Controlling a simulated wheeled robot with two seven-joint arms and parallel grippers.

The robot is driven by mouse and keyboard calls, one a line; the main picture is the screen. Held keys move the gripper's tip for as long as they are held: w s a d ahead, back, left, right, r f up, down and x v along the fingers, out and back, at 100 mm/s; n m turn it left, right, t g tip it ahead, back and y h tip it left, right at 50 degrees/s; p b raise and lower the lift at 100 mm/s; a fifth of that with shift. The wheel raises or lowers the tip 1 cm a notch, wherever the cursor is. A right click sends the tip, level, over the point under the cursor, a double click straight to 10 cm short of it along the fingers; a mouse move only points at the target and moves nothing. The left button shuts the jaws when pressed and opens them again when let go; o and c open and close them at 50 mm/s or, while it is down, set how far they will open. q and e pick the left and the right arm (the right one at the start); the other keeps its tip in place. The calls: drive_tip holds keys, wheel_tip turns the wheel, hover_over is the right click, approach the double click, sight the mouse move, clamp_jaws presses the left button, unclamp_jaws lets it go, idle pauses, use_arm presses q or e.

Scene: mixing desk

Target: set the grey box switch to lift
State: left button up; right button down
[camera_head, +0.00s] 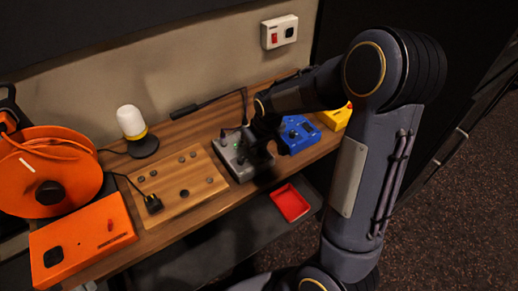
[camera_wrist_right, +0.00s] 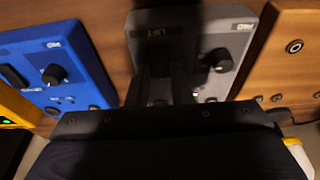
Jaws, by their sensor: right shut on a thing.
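The grey box (camera_head: 229,158) stands on the wooden desk, between a wooden panel and a blue box. A small green light shows on its top in the head view. My right gripper (camera_head: 254,150) reaches down over the right part of the grey box. In the right wrist view the grey box (camera_wrist_right: 195,27) has a black knob (camera_wrist_right: 220,60). There my right gripper's dark fingers (camera_wrist_right: 159,92) are closed over the box, beside that knob. They are shut on its switch, which they mostly hide; I cannot read its setting. My left gripper is not in view.
The blue box (camera_head: 298,134) stands close on the right, with a yellow box (camera_head: 337,117) beyond. The wooden panel (camera_head: 180,184) and an orange box (camera_head: 82,240) are on the left. A white-topped lamp (camera_head: 131,123) stands behind. A red tray (camera_head: 291,203) lies below the front edge.

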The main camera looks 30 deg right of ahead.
sight(263, 156)
drive_tip(key=c, duration=1.3)
unclamp_jaws()
drive_tip(key=shift+r, duration=0.1)
drive_tip(key=v, duration=0.7)
drive_tip(key=shift+s+r, duration=0.1)
drive_tip(key=shift+r, duration=0.25)
